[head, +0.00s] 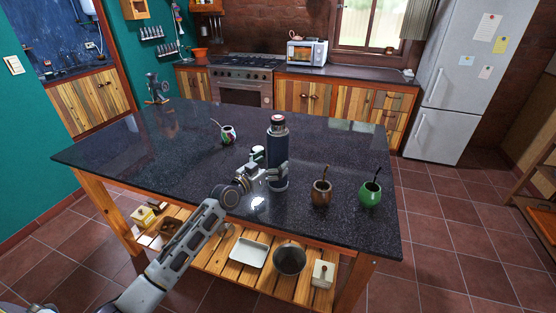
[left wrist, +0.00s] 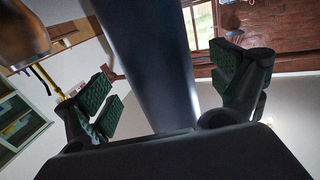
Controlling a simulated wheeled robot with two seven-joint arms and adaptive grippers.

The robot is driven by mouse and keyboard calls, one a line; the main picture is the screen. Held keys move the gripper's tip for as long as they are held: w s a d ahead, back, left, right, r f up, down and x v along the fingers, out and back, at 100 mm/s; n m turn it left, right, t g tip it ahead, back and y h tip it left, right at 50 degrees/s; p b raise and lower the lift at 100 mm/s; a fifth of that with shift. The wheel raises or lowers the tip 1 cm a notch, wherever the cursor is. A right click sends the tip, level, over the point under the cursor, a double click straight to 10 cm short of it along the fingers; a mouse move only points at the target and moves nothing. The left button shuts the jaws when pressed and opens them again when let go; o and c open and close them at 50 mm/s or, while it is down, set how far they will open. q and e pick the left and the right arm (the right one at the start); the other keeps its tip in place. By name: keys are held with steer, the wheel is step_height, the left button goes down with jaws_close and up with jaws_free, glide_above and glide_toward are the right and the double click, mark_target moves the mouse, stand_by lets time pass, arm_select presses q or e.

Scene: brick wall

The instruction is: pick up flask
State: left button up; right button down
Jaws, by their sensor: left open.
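The flask (head: 278,145) is a tall dark blue cylinder with a red and grey top. It stands upright on the dark stone island top, near its middle. My left gripper (head: 268,165) is at the flask's left side, around its middle height. In the left wrist view the flask (left wrist: 150,60) rises between the two green-padded fingers of my left gripper (left wrist: 172,90). The fingers are spread, with visible gaps on both sides of the flask. The flask's lower part is hidden behind the gripper in that view. My right gripper is not in view.
A brown mate cup (head: 321,193) and a green one (head: 370,193) stand right of the flask. A patterned cup (head: 228,134) stands behind left. A metal grinder (head: 156,88) stands at the far left corner. The island top (head: 130,145) is clear at left.

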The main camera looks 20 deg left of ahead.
mark_target(278, 133)
arm_select(q)
steer(key=shift+x, duration=1.7)
steer(key=shift+f, duration=0.1)
steer(key=c, duration=1.8)
steer(key=shift+c, duration=0.4)
steer(key=shift+r, duration=0.2)
steer(key=shift+r+p, duration=0.4)
steer(key=shift+r, duration=4.6)
